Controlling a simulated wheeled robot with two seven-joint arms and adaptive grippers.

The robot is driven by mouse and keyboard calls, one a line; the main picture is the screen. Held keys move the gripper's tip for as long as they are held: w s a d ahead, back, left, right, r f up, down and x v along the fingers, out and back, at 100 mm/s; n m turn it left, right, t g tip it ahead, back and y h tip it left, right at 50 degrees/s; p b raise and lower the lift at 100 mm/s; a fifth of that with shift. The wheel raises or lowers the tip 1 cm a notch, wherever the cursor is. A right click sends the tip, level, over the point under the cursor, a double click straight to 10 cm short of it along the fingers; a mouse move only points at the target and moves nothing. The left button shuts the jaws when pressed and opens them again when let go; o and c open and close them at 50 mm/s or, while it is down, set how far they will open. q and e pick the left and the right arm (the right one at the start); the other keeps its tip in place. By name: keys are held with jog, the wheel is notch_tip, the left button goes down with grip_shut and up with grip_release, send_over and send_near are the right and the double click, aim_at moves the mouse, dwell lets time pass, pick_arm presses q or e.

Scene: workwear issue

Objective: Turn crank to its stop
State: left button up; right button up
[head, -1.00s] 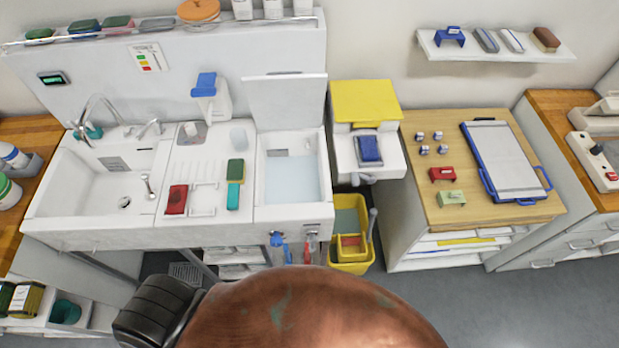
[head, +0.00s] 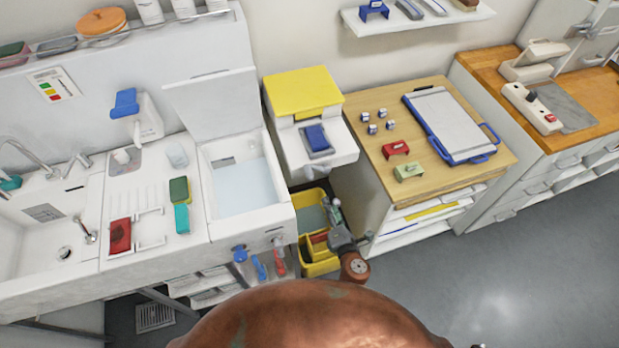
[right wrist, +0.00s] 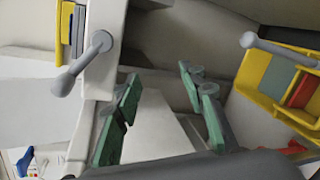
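The crank is a grey handle (right wrist: 84,62) at the front of a white machine with a yellow lid (head: 303,93). My right gripper (head: 337,213) is below the machine, in front of the yellow bucket. In the right wrist view the green-padded fingers (right wrist: 158,78) are apart with nothing between them, right of the crank and not touching it. My left gripper is out of view.
A yellow bucket (head: 318,268) with a grey handle (right wrist: 275,50) stands close beside my right gripper. The sink unit (head: 255,221) is on the left and a wooden-topped cabinet (head: 437,199) on the right. The floor (head: 500,280) at the right is clear.

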aim_at(311, 179)
jog(key=s+a+r+n+t+y, duration=0.2)
jog(key=a+r+n, duration=0.25)
jog(key=r, duration=0.75)
jog(key=shift+m, duration=0.35)
jog(key=x, duration=0.6)
jog(key=shift+w+a+r+b, duration=0.1)
jog(key=shift+w+a+b, duration=0.2)
jog(key=shift+a+b, duration=0.05)
jog(key=shift+w+a, duration=0.15)
jog(key=shift+w, duration=0.45)
jog(key=shift+c, duration=0.5)
grip_shut()
